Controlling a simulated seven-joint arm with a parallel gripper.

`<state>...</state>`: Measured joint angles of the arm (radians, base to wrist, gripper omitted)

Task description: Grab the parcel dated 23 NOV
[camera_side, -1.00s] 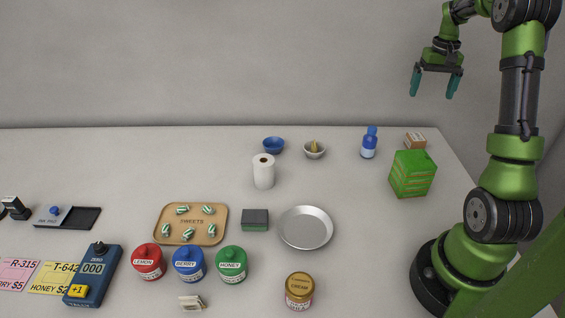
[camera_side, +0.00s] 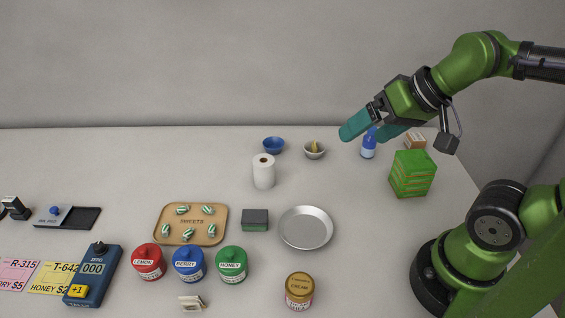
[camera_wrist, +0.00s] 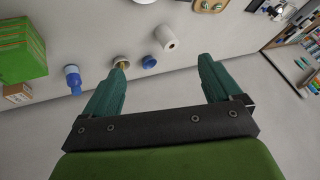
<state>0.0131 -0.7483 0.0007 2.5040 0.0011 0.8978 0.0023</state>
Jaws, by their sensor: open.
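A small brown parcel (camera_side: 415,140) sits at the back right of the counter, behind the green box stack, with a white label whose writing is too small to read. It also shows at the left edge of the wrist view (camera_wrist: 17,93). I cannot make out a 23 NOV date on anything. My gripper (camera_side: 368,133) is open and empty in the air, in front of the blue bottle in the side view and left of the parcel. Its two teal fingers (camera_wrist: 160,75) stand wide apart in the wrist view.
A green box stack (camera_side: 412,175) and a blue bottle (camera_side: 368,150) stand near the parcel. A bowl (camera_side: 314,153), a blue bowl (camera_side: 273,145), a paper roll (camera_side: 263,172) and a metal dish (camera_side: 306,228) lie further left. The counter between dish and green stack is clear.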

